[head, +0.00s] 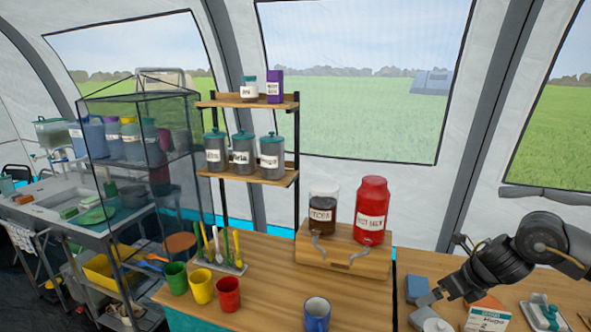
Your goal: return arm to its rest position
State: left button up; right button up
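My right arm comes in from the right edge, black and jointed, and bends down over the right-hand counter. Its gripper (436,297) is low, close to the small things on that counter. The fingers are small and partly merge with the things behind them, so I cannot tell whether they are open or shut, or whether they touch anything. My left arm and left gripper are not in view.
Near my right gripper lie a blue-grey block (416,288), a white labelled box (487,320) and a teal-and-white item (541,313). A wooden dispenser stand (345,250) with two jars, a blue mug (317,314) and coloured cups (201,286) stand to the left.

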jog(key=s+a+f+m+t+y, duration=0.15)
jog(key=a+f, duration=0.25)
jog(key=a, duration=0.5)
jog(key=s+a+f+m+y, duration=0.1)
jog(key=a+f+m+y, duration=0.2)
jog(key=a, duration=0.6)
jog(key=s+a+f+m+t+h, duration=0.3)
jog(key=s+a+m, duration=0.4)
jog(key=m, duration=0.6)
jog(key=s+d+f+m+g+h, duration=0.1)
jog(key=s+d+f+m+g, duration=0.1)
jog(key=s+d+f+m, duration=0.4)
jog(key=s+d+f+m+g+h, duration=0.1)
jog(key=s+d+m+g+h, duration=0.15)
jog(key=s+m, duration=0.7)
jog(key=s+d+f+m+g+h, duration=0.15)
jog(key=s+d+f+m, duration=0.3)
jog(key=s, duration=0.45)
notch_tip(320, 180, down, 30)
jog(key=s+g+b, duration=0.1)
jog(key=g+b, duration=0.1)
jog(key=b, duration=0.4)
jog(key=s+d+f+b, duration=0.2)
jog(key=s+f, duration=0.6)
jog(key=f, duration=0.2)
jog(key=s+d+f+b, duration=0.2)
jog(key=s+f, duration=0.6)
jog(key=f, duration=0.3)
jog(key=shift+s+f+b, duration=0.3)
jog(key=shift+s, duration=0.05)
